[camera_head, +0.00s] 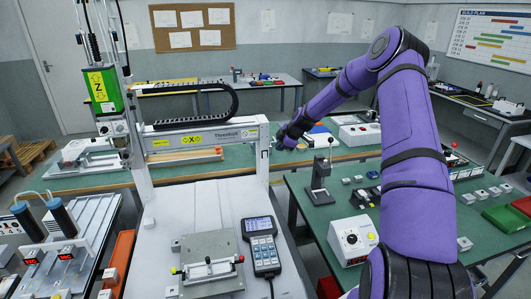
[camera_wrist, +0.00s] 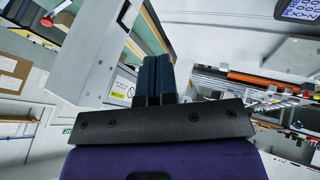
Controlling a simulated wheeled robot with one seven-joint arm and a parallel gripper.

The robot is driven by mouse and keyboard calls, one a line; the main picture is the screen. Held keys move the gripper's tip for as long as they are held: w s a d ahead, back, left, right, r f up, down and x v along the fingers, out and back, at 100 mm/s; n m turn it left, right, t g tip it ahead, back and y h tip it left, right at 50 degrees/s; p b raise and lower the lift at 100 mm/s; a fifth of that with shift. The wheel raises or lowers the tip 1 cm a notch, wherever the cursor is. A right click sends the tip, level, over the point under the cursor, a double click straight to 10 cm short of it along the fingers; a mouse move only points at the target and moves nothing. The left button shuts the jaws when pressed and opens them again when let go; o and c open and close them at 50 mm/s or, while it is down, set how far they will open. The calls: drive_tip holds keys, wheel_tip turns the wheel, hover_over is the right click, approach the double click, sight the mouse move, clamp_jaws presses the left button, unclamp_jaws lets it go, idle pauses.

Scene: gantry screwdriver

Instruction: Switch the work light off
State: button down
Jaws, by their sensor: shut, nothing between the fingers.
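I cannot pick out the work light or its switch for certain in either view. My gripper (camera_head: 279,144) is at the end of my purple arm, beside the right end of the white gantry beam (camera_head: 205,138). In the wrist view my gripper (camera_wrist: 158,60) shows two dark fingers pressed together with nothing between them. The beam (camera_wrist: 118,45) lies close to the fingers there; I cannot tell whether they touch. My arm hides part of the right side of the head view.
A pendant (camera_head: 262,247) and a clamp fixture (camera_head: 208,268) lie on the white table below the gantry. A white box with a dial (camera_head: 352,240) stands on the green bench at right.

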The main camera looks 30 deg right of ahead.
sight(268, 155)
drive_tip(key=shift+s+f, duration=0.1)
drive_tip(key=shift+f, duration=0.05)
drive_tip(key=shift+w+a+f, duration=0.15)
drive_tip(key=shift+w+f, duration=1.3)
drive_tip(key=shift+w, duration=0.05)
drive_tip(key=shift+w+a+f, duration=0.2)
drive_tip(key=shift+w+f, duration=1.3)
drive_tip(key=shift+w, duration=0.05)
drive_tip(key=shift+w+a+f, duration=0.15)
drive_tip(key=shift+w+f, duration=1.3)
drive_tip(key=shift+w, duration=0.05)
drive_tip(key=shift+w+f+t, duration=0.1)
drive_tip(key=shift+f+t, duration=0.05)
drive_tip(key=shift+t, duration=0.15)
